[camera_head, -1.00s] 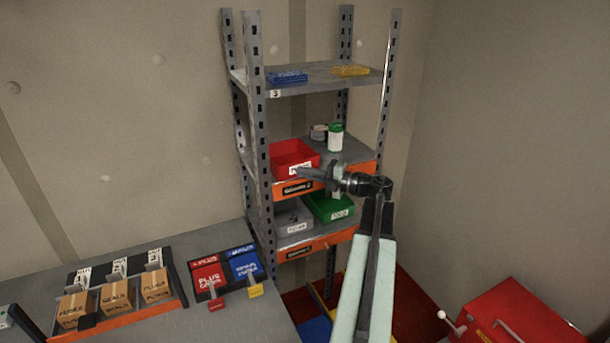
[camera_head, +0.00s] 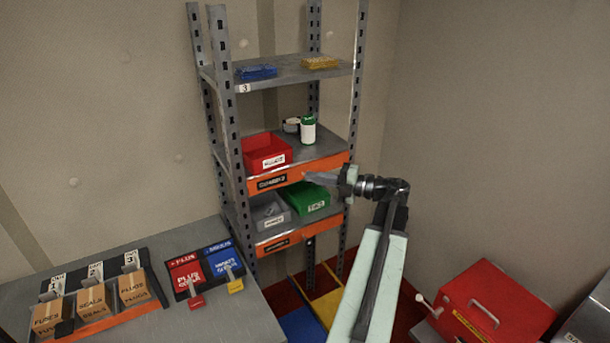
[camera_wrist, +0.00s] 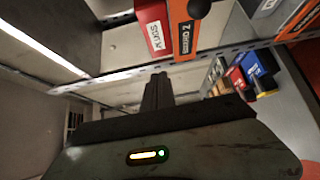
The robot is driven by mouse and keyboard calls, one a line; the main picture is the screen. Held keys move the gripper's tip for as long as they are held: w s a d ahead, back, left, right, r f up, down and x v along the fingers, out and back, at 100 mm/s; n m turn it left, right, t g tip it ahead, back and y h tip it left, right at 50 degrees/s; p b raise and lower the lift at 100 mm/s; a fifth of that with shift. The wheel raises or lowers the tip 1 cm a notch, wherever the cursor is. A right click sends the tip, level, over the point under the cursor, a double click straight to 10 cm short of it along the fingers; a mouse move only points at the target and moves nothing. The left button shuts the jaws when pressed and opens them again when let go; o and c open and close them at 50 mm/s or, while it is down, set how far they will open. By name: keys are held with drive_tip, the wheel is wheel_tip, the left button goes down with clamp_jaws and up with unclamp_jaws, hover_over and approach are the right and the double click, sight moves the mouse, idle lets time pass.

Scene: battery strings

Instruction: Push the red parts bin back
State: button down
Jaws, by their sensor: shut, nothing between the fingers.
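The red parts bin (camera_head: 264,146) sits upright on the left of the middle shelf, its white label facing out close above the orange front strip (camera_head: 297,174). Its labelled front also shows at the top of the wrist view (camera_wrist: 151,28). My gripper (camera_head: 309,177) is shut and empty. It points left in front of the shelf, right of and a little below the bin in the head view, apart from it. In the wrist view the closed fingers (camera_wrist: 157,88) lie below the bin in the picture.
A white bottle with green cap (camera_head: 308,130) and a small round item (camera_head: 291,125) stand behind and right of the bin. Grey (camera_head: 270,212) and green (camera_head: 304,198) bins are on the shelf below. Steel uprights (camera_head: 230,150) flank the shelves. A red box (camera_head: 492,300) stands lower right.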

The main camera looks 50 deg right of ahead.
sight(277, 156)
drive_tip(key=x, duration=0.4)
drive_tip(key=d+x, duration=0.1)
drive_tip(key=x, duration=0.3)
drive_tip(key=r+x, duration=0.1)
drive_tip(key=x, duration=0.3)
drive_tip(key=shift+w+d+r, duration=0.1)
drive_tip(key=shift+w+d, duration=0.1)
drive_tip(key=shift+w, duration=0.3)
drive_tip(key=shift+w+d, duration=0.2)
drive_tip(key=shift+w, duration=0.3)
drive_tip(key=w, duration=0.1)
drive_tip(key=w+d, duration=0.1)
drive_tip(key=w, duration=0.1)
drive_tip(key=w+d, duration=0.1)
drive_tip(key=shift+w+d, duration=0.2)
drive_tip(key=shift+w, duration=0.2)
drive_tip(key=shift+s+a, duration=0.1)
